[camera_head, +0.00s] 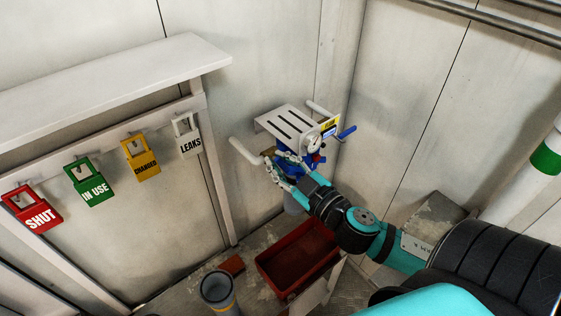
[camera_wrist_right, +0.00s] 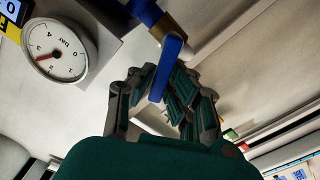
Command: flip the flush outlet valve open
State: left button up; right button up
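The flush outlet valve has a blue lever that shows large in the right wrist view (camera_wrist_right: 173,46). Its far end comes from a blue and brass fitting. My right gripper (camera_wrist_right: 163,82) has its fingers on either side of this lever; whether the pads press on it I cannot tell. In the head view my right gripper (camera_head: 280,168) is at the left and lower side of the blue valve assembly (camera_head: 295,163), under a slotted grey plate (camera_head: 284,122). The lever is mostly hidden there by the gripper. My left gripper is not in view.
A pressure gauge (camera_wrist_right: 60,52) sits close beside the lever; another blue handle (camera_head: 347,132) sticks out right. A white pipe (camera_head: 248,151) is left of the gripper. Below are a red bin (camera_head: 297,262) and a grey cylinder (camera_head: 218,289). Tags, including LEAKS (camera_head: 190,145), hang left.

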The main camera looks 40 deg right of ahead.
grip_shut()
jog(key=n, duration=0.3)
jog(key=shift+a+f+p, duration=0.25)
jog(key=shift+a+p, duration=0.05)
jog(key=shift+a, duration=0.1)
jog(key=shift+s+a+f+n, duration=0.15)
jog(key=shift+f+n, duration=0.35)
jog(key=shift+n, duration=1.05)
jog(key=shift+w+a+f+n, duration=0.1)
jog(key=shift+a+f+n, duration=0.25)
jog(key=shift+n, duration=1.15)
jog(key=shift+s+a+f+n, duration=0.1)
jog(key=shift+f+n, duration=0.5)
jog(key=shift+n, duration=0.95)
